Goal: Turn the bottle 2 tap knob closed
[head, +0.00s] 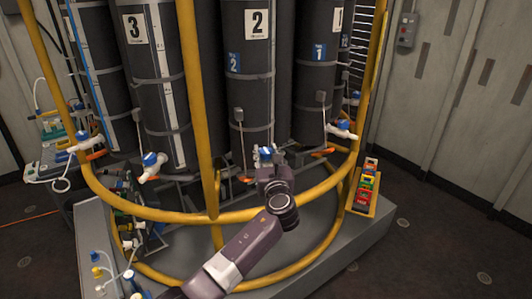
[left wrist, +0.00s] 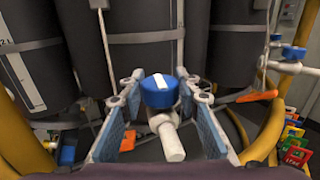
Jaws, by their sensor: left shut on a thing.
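Bottle 2 (head: 251,95) is a tall dark cylinder with a white "2" label, in the middle of the head view. My left gripper (head: 266,157) is at the tap low in front of it and hides most of that tap. In the left wrist view the blue tap knob (left wrist: 155,95) with a white stripe sits between the two finger pads of the gripper (left wrist: 160,112). The stripe points roughly along the white spout (left wrist: 170,143), slightly tilted. The gripper is shut on the knob; the contact itself is hard to see. My right gripper is not in view.
A yellow rail (head: 150,213) curves around the bottles, with an upright post (head: 200,120) left of my arm. Neighbouring taps with blue knobs stand left (head: 150,160) and right (head: 341,128). A yellow tray (head: 368,207) of coloured items lies right. Floor at far right is clear.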

